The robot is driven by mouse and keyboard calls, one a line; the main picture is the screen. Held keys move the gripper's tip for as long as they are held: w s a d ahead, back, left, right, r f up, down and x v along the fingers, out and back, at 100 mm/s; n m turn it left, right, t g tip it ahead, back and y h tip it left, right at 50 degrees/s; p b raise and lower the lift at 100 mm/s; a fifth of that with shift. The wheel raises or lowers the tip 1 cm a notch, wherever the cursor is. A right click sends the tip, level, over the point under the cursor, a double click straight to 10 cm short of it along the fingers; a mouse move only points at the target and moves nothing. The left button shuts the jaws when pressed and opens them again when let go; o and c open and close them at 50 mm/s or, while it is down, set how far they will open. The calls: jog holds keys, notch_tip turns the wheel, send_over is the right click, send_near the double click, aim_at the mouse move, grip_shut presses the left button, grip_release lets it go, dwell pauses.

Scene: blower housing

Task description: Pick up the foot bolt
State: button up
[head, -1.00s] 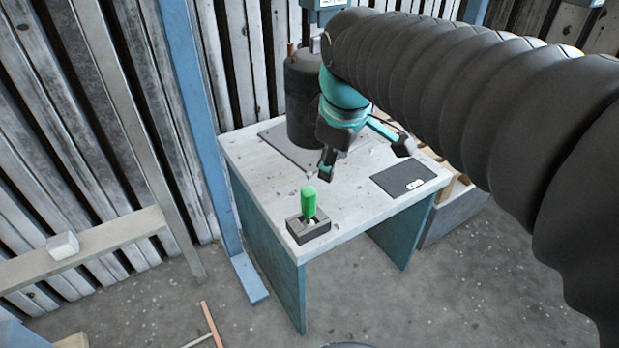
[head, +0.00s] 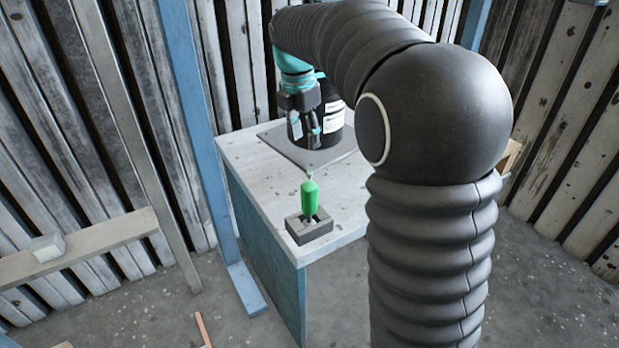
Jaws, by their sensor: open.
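My gripper (head: 305,140) points down with its fingers apart, in front of the black blower housing (head: 335,122) and above the grey plate under it. I see nothing held between the fingers. The housing is partly hidden by my gripper and arm. I cannot pick out the foot bolt; it is too small to tell or hidden by my gripper or arm.
A green-handled tool (head: 309,198) stands upright in a grey block (head: 309,230) at the table's front corner. The white tabletop (head: 255,178) is bare to the left. My arm covers the table's right side. A blue post (head: 193,120) stands left of the table.

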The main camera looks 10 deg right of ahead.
send_over(310, 173)
notch_tip(310, 173, down, 5)
jog(key=shift+a+f+b, duration=0.1)
jog(key=shift+f+b, duration=1)
jog(key=shift+f, duration=1.45)
grip_shut()
